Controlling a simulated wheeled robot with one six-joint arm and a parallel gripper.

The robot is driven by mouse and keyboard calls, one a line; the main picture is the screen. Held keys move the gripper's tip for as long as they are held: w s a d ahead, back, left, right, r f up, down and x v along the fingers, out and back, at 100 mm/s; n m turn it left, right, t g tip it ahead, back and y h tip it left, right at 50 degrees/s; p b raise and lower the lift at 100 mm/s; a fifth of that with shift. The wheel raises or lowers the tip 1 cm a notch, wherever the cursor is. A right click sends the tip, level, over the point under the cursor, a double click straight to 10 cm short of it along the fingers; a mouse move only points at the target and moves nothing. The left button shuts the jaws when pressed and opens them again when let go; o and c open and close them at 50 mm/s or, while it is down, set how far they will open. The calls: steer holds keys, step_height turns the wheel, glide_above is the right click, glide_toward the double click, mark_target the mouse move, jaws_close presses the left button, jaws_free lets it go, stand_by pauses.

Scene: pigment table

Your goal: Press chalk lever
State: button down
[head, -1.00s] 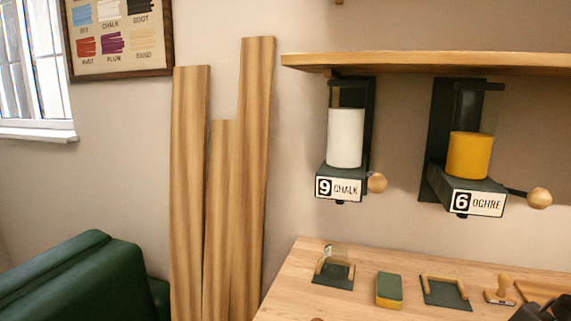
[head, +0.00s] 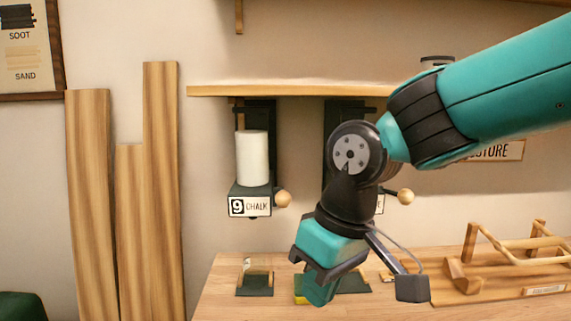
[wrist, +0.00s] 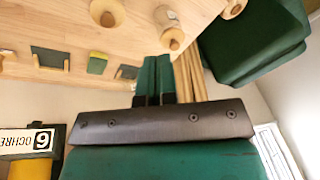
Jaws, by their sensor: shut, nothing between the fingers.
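The chalk dispenser hangs under the shelf in the head view, with a white cylinder (head: 252,158) above a dark base and a "9 CHALK" label (head: 250,207). Its lever ends in a round wooden knob (head: 283,199) just right of the label. My gripper (head: 319,294) is shut and empty, pointing down below and right of that knob, apart from it. The wrist view shows its teal fingers (wrist: 165,65) together. The chalk dispenser cannot be made out in the wrist view.
The ochre dispenser is mostly behind my arm; its knob (head: 405,197) shows, and its label (wrist: 28,141) appears upside down in the wrist view. A wooden shelf (head: 290,90) runs above. The table (head: 222,290) holds small tools and a wooden rack (head: 510,262). Planks (head: 160,190) lean left.

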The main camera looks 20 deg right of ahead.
mark_target(287, 194)
steer(key=w+d+r+m+t+h+p, duration=0.1)
steer(key=w+r+m+p, duration=0.7)
steer(key=w+r, duration=1.1)
steer(key=d+r+h+p, duration=0.1)
steer(key=h, duration=0.1)
steer(key=shift+w+d+r+t+h+p, duration=0.2)
steer(key=shift+d+r+t+h+p, duration=0.1)
steer(key=shift+d+r+t+p, duration=0.1)
steer(key=shift+f, duration=0.1)
steer(key=p+x, duration=0.1)
steer(key=x, duration=0.3)
steer(key=p+x, duration=0.1)
steer(key=x, duration=0.4)
steer(key=p+x, duration=0.2)
steer(key=x, duration=0.2)
steer(key=shift+s+a+f, duration=0.15)
steer(key=shift+s+f, duration=0.2)
steer(key=shift+f, duration=0.1)
steer(key=shift+f, duration=0.1)
step_height(287, 194, down, 9)
steer(key=s+t+h+b, duration=0.1)
steer(key=t+b, duration=0.4)
steer(key=b, duration=1.2)
steer(key=shift+s+a+r+h+b, duration=0.2)
steer(key=shift+s+a+h+b, duration=0.1)
steer(key=shift+s+b, duration=0.1)
steer(key=shift+s+f, duration=0.1)
steer(key=shift+f, duration=0.1)
